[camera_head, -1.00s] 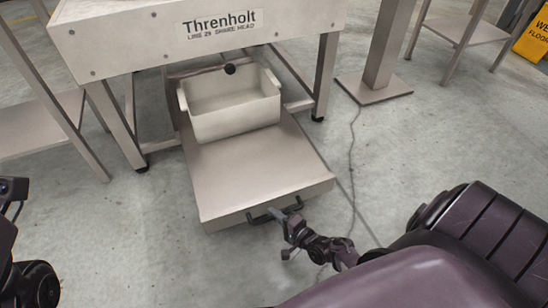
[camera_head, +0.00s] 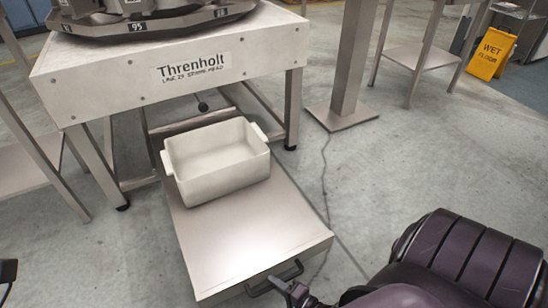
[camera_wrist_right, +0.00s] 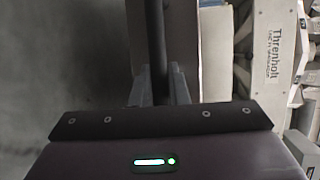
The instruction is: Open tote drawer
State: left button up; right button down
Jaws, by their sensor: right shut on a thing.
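The tote drawer (camera_head: 235,232) is a flat grey metal slide-out tray, pulled well out from under the Threnholt machine stand. A white open tote (camera_head: 222,180) with side lugs sits upright on its rear half and looks empty. A dark bar handle (camera_head: 262,289) is on the drawer's front edge. In the right wrist view, the dark handle bar (camera_wrist_right: 156,45) runs between the two fingers (camera_wrist_right: 158,88). Only a dark sliver of my left arm shows at the left edge; its gripper is out of view.
The stand (camera_head: 122,82) has legs on both sides of the drawer. A grey column on a floor plate (camera_head: 342,116) stands right of it, with a cable along the floor. A yellow wet-floor sign (camera_head: 490,55) is far right.

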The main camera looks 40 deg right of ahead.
jog(key=c, duration=1.4)
grip_release()
